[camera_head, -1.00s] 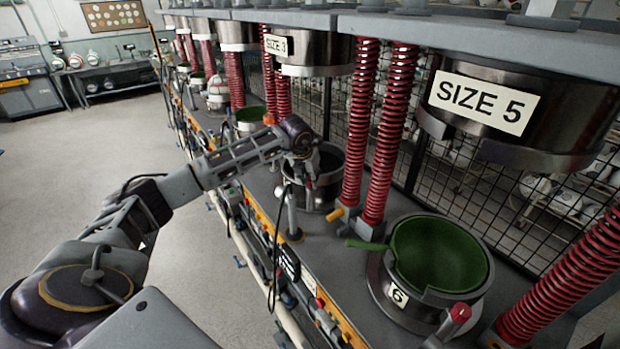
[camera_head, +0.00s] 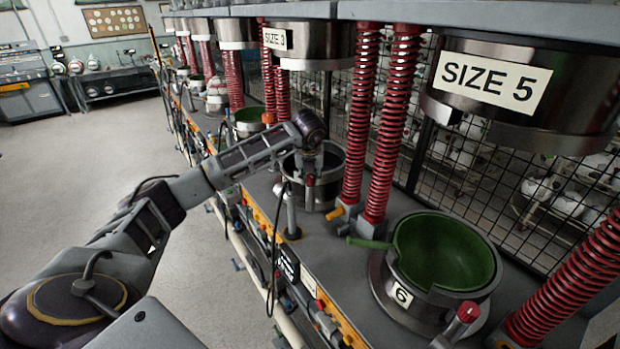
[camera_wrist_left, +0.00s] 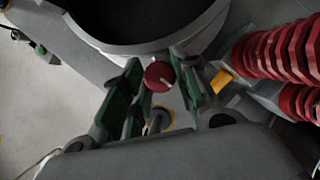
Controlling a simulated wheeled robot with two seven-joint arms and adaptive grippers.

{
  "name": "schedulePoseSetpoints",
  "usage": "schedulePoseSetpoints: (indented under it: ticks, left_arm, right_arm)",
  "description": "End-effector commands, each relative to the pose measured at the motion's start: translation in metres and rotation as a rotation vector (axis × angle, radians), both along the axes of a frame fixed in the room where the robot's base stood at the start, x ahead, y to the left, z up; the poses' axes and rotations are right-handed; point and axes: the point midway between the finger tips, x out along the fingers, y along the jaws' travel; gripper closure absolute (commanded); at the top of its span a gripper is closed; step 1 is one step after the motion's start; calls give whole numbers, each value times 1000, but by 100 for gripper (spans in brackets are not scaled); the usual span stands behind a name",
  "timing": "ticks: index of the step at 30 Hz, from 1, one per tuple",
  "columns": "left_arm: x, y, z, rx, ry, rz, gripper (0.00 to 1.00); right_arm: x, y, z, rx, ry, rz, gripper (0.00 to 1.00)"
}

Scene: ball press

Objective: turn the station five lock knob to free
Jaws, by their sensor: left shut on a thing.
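My left gripper (camera_head: 309,190) reaches down at the near rim of a dark pot (camera_head: 331,170) in the head view. In the left wrist view, its green-padded fingers (camera_wrist_left: 160,68) stand on either side of a round red knob (camera_wrist_left: 159,77) with a pale pointer mark, and they are shut on it. The knob is just below the pot's rim; no station number shows beside it. Another red knob (camera_head: 468,311) stands by the green mould (camera_head: 440,255) labelled 6. My right gripper is not in view.
Red springs (camera_head: 390,130) stand close to the right of my left gripper. An upper press head (camera_head: 520,95) marked SIZE 5 hangs over the green mould. A yellow-tipped part (camera_wrist_left: 221,81) sits right of the fingers. The floor (camera_head: 90,180) on the left is clear.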

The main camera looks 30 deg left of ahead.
Motion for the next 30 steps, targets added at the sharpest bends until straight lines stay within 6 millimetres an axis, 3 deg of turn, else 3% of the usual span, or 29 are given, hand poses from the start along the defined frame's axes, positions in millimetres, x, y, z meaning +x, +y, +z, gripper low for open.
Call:
schedulePoseSetpoints:
  ticks: [9, 10, 14, 30]
  left_arm:
    - [0, 0, 1, -1, 1, 6, 94]
    - [0, 0, 1, -1, 1, 6, 67]
    - [0, 0, 1, -1, 1, 6, 50]
    - [-2, -1, 8, -1, -2, 5, 49]
  right_arm:
    - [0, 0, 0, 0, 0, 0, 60]
    - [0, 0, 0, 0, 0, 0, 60]
    - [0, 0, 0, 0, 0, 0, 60]
    - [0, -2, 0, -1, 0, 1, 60]
